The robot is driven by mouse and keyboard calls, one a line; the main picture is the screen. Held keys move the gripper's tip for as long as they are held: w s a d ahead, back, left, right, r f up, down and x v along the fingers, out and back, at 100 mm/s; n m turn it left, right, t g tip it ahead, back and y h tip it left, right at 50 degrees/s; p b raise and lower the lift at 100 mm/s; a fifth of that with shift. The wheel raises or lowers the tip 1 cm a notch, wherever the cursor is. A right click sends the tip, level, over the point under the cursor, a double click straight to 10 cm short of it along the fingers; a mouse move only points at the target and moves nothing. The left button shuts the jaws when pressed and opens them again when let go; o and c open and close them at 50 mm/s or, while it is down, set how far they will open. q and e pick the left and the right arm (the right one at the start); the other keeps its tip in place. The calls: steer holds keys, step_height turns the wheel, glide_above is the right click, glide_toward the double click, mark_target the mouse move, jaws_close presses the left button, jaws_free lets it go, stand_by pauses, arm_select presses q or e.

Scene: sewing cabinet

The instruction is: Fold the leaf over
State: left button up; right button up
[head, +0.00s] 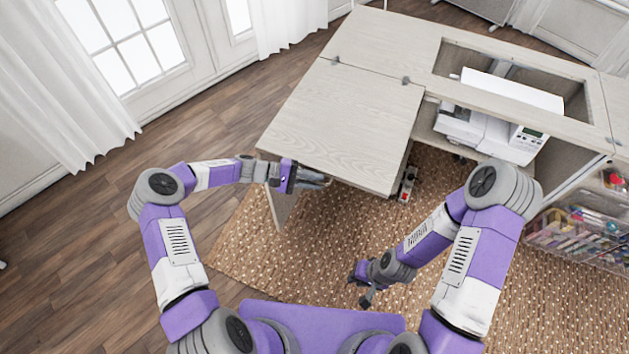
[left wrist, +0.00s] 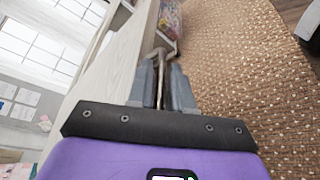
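The leaf (head: 345,120) is a pale wood-grain panel. It lies flat, level with the cabinet top (head: 385,45), with small hinges along the seam between them. My left gripper (head: 318,180) is at the leaf's near edge, low against it. In the left wrist view the leaf (left wrist: 112,82) runs up the left side, and the fingers (left wrist: 161,80) sit beside its edge with a narrow gap between them. A thin brownish strip shows in that gap; I cannot tell whether they grip the edge. My right gripper (head: 364,292) hangs over the rug, away from the leaf, its fingers too small to read.
A white sewing machine (head: 487,132) sits in the cabinet opening at the right. A foot pedal (head: 407,184) lies below the leaf's right edge. A clear bin of coloured supplies (head: 585,232) stands at the far right. The patterned rug (head: 300,240) is open in front.

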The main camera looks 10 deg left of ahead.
arm_select(q)
steer(key=shift+d, duration=0.2)
steer(key=shift+c, duration=0.3)
jaws_close()
steer(key=shift+r, duration=0.1)
steer(key=w+d+r+n+p, duration=0.1)
steer(key=w+r+p, duration=0.2)
steer(key=r, duration=0.7)
steer(key=w+d+r+n+g+y+p, duration=0.1)
steer(key=w+r+p, duration=0.2)
steer(key=r+p, duration=0.5)
steer(key=w+d+r+n+g+p, duration=0.1)
steer(key=r+p, duration=0.5)
steer(key=r, duration=0.8)
steer(key=shift+w+n, duration=0.6)
steer(key=shift+w, duration=0.45)
